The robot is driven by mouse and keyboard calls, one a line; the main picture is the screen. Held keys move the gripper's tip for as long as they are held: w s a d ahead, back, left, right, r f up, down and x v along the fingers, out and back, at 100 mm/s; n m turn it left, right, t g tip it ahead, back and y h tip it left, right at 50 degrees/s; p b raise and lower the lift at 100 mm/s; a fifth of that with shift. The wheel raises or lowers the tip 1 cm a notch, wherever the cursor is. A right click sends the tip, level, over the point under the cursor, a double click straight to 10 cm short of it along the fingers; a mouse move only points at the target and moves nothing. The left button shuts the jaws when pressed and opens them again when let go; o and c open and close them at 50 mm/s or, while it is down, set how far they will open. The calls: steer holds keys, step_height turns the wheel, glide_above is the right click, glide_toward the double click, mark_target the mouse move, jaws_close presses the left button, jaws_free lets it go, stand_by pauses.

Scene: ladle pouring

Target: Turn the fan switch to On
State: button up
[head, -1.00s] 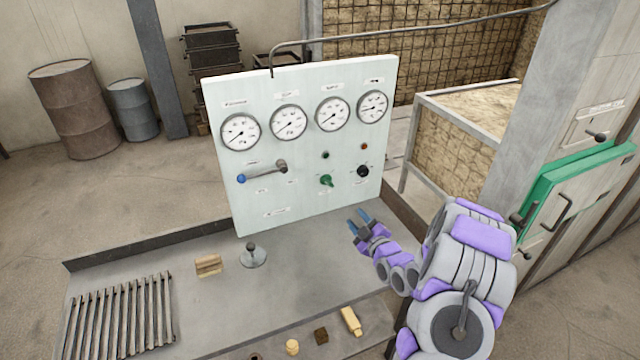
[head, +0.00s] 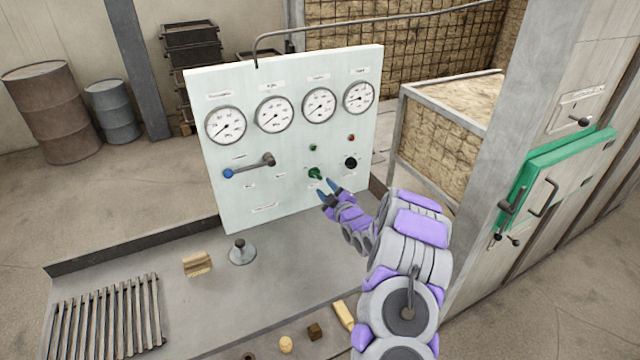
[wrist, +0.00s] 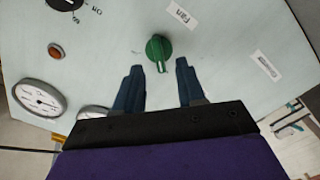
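The fan switch is a green knob (head: 315,173) low on the pale upright panel (head: 290,205), right of centre. In the wrist view the green knob (wrist: 158,48) sits beside a label reading "Fan", its pointer aimed down the picture toward my gripper. My gripper (head: 327,189) is open and empty in front of the panel, just below and right of the knob in the head view. In the wrist view the blue fingertips of my gripper (wrist: 159,66) lie either side of the knob's lower end and slightly short of it. I see no contact.
A black knob (head: 351,162) is right of the green one, with a small red light (head: 351,138) above. A blue-ended lever (head: 248,167) is to the left. Gauges line the panel's top. A grey bench (head: 290,275) with loose blocks lies below. A green-framed door (head: 560,175) stands right.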

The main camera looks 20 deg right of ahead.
mark_target(319, 178)
steer(key=shift+w+b, duration=0.55)
steer(key=shift+w, duration=2.2)
jaws_close()
